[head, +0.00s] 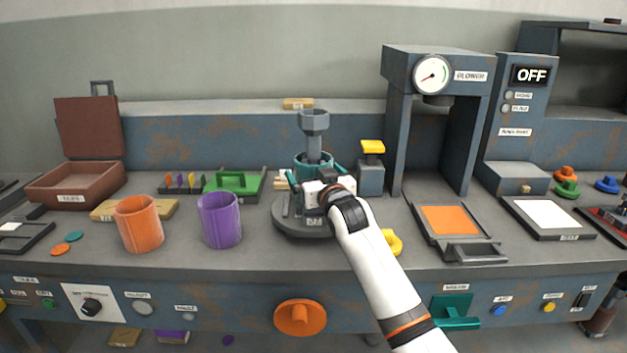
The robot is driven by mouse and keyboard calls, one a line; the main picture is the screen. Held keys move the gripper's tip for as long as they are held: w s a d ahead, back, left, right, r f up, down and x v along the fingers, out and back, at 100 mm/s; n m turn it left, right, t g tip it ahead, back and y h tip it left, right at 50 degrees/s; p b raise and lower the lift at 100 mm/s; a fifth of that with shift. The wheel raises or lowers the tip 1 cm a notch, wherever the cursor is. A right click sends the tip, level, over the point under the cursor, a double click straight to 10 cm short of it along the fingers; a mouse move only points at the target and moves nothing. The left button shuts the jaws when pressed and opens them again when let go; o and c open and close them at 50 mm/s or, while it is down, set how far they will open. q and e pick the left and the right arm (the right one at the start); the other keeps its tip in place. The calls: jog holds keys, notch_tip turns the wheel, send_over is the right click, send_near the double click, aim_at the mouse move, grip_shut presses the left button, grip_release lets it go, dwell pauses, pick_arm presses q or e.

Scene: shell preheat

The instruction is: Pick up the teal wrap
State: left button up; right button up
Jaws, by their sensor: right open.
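The teal wrap (300,161) is at the round dark stand (290,230) in the middle of the bench. It appears to sit around the lower part of the grey post (313,130), and its front is partly hidden by my right gripper. My right gripper (311,174) is open and right at the teal wrap, over the stand. The view does not show clearly whether its fingers touch the wrap. My left gripper is not in view.
An orange cylinder (138,224) and a purple cylinder (220,220) stand left of the stand. A yellow-topped block (370,178) is close behind my right gripper. The blower frame (398,130) and an orange-faced plate (450,219) are to the right. A green holder (232,183) is behind left.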

jog(key=shift+w+a, duration=0.2)
jog(key=shift+w, duration=0.25)
jog(key=c, duration=1)
